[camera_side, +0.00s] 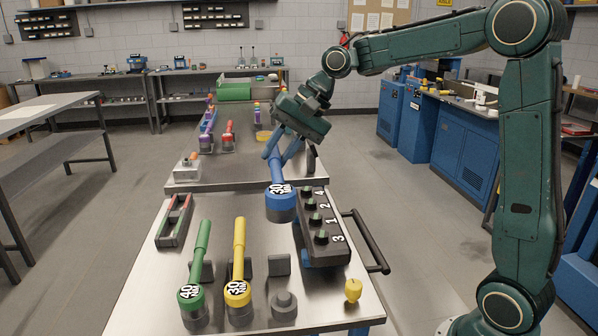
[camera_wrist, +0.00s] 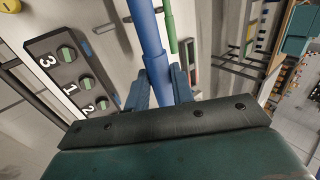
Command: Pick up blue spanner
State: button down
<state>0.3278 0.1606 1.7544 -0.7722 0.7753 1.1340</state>
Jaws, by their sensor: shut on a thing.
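The blue spanner (camera_side: 276,172) hangs head-down and tilted, its round blue head marked 30 (camera_side: 280,202) lowest. My gripper (camera_side: 284,153) is shut on its handle, with blue fingers on either side. In the wrist view, the blue handle (camera_wrist: 147,32) runs up from between my fingers (camera_wrist: 160,85); the spanner's head is out of that view. The head appears raised over the bench, left of the black knob box. A grey post (camera_side: 283,304) in front stands bare.
A green spanner (camera_side: 201,250) and a yellow spanner (camera_side: 239,250) stand at the front left. The knob box (camera_side: 322,228) is close to the blue head. A yellow piece (camera_side: 353,290), a grey-red tray (camera_side: 174,220) and a side rail (camera_side: 366,240) are nearby.

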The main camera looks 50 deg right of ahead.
jog(key=shift+r, duration=0.15)
dwell(0.5)
jog(key=w+d+f+m+t+h, duration=0.1)
jog(key=d+f+m+h, duration=0.1)
jog(key=d, duration=1.2)
jog(key=w+d+f+m+t+h, duration=0.1)
jog(key=d+f+m, duration=0.4)
jog(key=d, duration=1)
jog(key=shift+w+h, duration=0.35)
jog(key=shift+h, duration=0.05)
jog(key=shift+f, duration=0.15)
jog(key=shift+f, duration=3.9)
jog(key=shift+w, duration=0.2)
